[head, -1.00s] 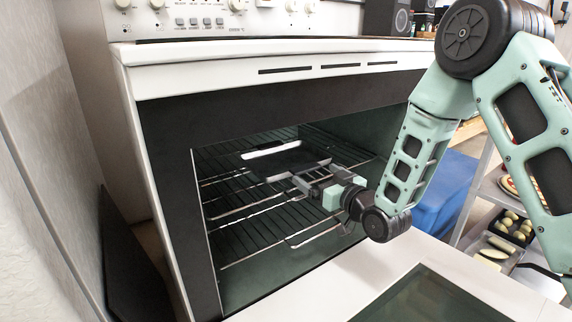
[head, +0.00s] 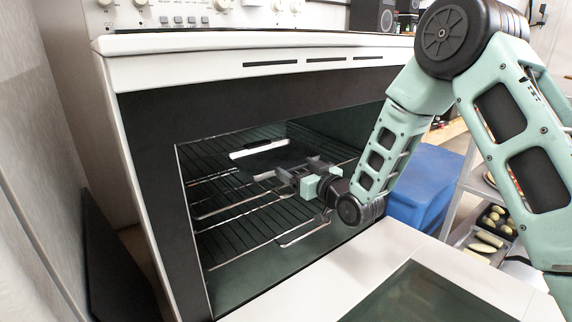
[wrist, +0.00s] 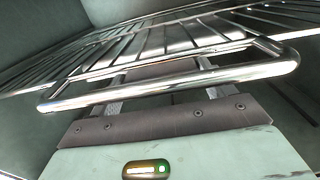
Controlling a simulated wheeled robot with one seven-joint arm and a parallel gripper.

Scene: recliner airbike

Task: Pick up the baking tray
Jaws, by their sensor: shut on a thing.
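The baking tray (head: 284,156) is a dark, flat tray with a bright white streak along its far side. It lies inside the open oven at the level of the upper wire rack (head: 212,188). In the wrist view, my gripper's fingers (wrist: 158,85) pass behind the rack's shiny front bar (wrist: 170,87). A smooth grey surface, seemingly the tray (wrist: 178,38), shows between the wires. The fingertips and their contact are hidden there.
The lowered oven door (head: 335,262) lies in front. A blue box (head: 425,185) and a shelf with food (head: 485,243) stand at the right.

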